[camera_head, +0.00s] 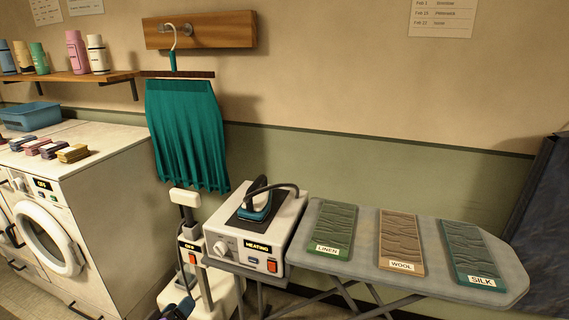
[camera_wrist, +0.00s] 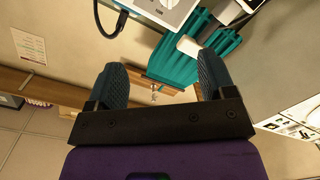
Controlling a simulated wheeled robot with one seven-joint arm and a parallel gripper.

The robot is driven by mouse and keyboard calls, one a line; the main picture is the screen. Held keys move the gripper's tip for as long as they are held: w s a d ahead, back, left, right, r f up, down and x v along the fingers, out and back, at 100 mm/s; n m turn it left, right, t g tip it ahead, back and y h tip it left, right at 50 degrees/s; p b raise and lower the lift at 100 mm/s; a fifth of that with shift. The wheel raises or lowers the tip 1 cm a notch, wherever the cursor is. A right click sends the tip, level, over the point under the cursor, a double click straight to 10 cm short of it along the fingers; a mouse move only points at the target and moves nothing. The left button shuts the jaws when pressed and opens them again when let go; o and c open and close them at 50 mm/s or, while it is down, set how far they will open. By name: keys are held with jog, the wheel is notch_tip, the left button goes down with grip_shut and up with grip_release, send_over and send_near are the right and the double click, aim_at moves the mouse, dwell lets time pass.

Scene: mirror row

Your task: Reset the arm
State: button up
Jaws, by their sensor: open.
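My gripper (camera_wrist: 163,88) is in the wrist view, with its two dark teal finger pads wide apart and nothing between them. The wrist view looks tilted or upside down. Beyond the fingers it shows the teal pleated skirt (camera_wrist: 178,60) and part of the white iron station (camera_wrist: 165,8). In the head view my gripper is not clearly seen; a dark blue shape at the bottom edge may be part of my arm. The skirt (camera_head: 188,135) hangs from a hook on a wooden wall board (camera_head: 201,31).
The iron station (camera_head: 258,237) reads HEATING, with a teal iron (camera_head: 255,208) on it. An ironing board (camera_head: 440,284) holds LINEN (camera_head: 334,229), WOOL (camera_head: 401,242) and SILK (camera_head: 472,253) panels. A steamer (camera_head: 190,250) reads OFF. A washer (camera_head: 75,215) stands left, below a shelf (camera_head: 95,79) of bottles.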

jog(key=w+d+r+m+g+h, duration=0.3)
jog(key=w+d+r+g, duration=0.2)
jog(key=w+d+r, duration=0.35)
jog(key=w+d+r+m+g+y, duration=0.15)
jog(key=d+r+g, duration=0.35)
jog(key=d+r, duration=0.75)
jog(key=w+d+r+m+g+y, duration=0.15)
jog(key=d+r+g, duration=0.25)
jog(key=d+r, duration=0.9)
jog(key=s+d+r+y, duration=0.2)
jog(key=s+d+r, duration=0.35)
jog(key=d, duration=0.35)
jog(key=s+d+r+y, duration=0.2)
jog(key=s+d+r, duration=0.2)
jog(key=s+d, duration=0.4)
jog(key=s+d+r+t, duration=0.1)
jog(key=s+d, duration=0.1)
jog(key=s, duration=0.3)
jog(key=s+d+r+n+t+y, duration=0.1)
jog(key=s+d, duration=0.2)
jog(key=s, duration=0.3)
jog(key=s+d+r, duration=0.1)
jog(key=s+d, duration=0.1)
jog(key=s, duration=0.4)
jog(key=shift+d+r+t, duration=0.3)
jog(key=shift+d+t, duration=0.05)
jog(key=shift+t, duration=0.05)
jog(key=shift+s, duration=0.1)
